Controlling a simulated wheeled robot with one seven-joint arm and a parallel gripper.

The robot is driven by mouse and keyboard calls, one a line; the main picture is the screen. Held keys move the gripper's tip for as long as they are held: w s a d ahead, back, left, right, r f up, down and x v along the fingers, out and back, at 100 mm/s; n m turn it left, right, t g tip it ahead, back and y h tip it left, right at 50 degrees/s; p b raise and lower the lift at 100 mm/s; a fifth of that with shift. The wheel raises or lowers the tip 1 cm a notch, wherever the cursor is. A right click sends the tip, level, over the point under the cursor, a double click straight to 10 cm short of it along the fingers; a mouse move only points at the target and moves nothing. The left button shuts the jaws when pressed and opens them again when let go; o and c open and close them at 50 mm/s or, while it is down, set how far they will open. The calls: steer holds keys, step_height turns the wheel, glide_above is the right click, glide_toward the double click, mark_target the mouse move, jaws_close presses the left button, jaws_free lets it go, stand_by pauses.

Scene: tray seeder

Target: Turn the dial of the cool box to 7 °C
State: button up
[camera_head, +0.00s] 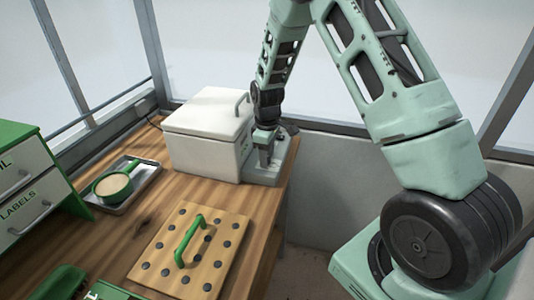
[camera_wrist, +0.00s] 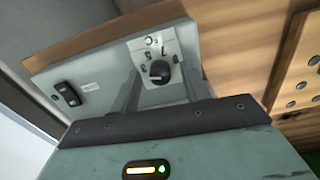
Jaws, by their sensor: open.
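The white cool box (camera_head: 207,135), lid shut, stands at the back of the wooden table in the head view. Its grey control panel (camera_head: 268,173) juts out low on its right side. In the wrist view, the black dial (camera_wrist: 159,72) sits on a pale scale plate (camera_wrist: 148,45) with several marks. A 7 seems readable above the dial; the other marks and the dial's exact setting are too small to tell. My gripper (camera_head: 265,157) points down over the panel. In the wrist view its open fingers (camera_wrist: 158,80) stand either side of the dial; contact cannot be told.
A black rocker switch (camera_wrist: 67,93) is on the same panel. Green-and-white drawers (camera_head: 25,190) stand at left. The table's right edge is close to the panel.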

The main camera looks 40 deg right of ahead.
steer(key=shift+f, duration=0.1)
steer(key=c, duration=1)
steer(key=shift+m, duration=0.4)
steer(key=m, duration=0.9)
steer(key=m+p, duration=0.1)
steer(key=m, duration=0.4)
steer(key=shift+w+a+m, duration=0.1)
steer(key=shift+m, duration=0.3)
steer(key=shift+m+p, duration=0.4)
steer(key=shift+m, duration=1.6)
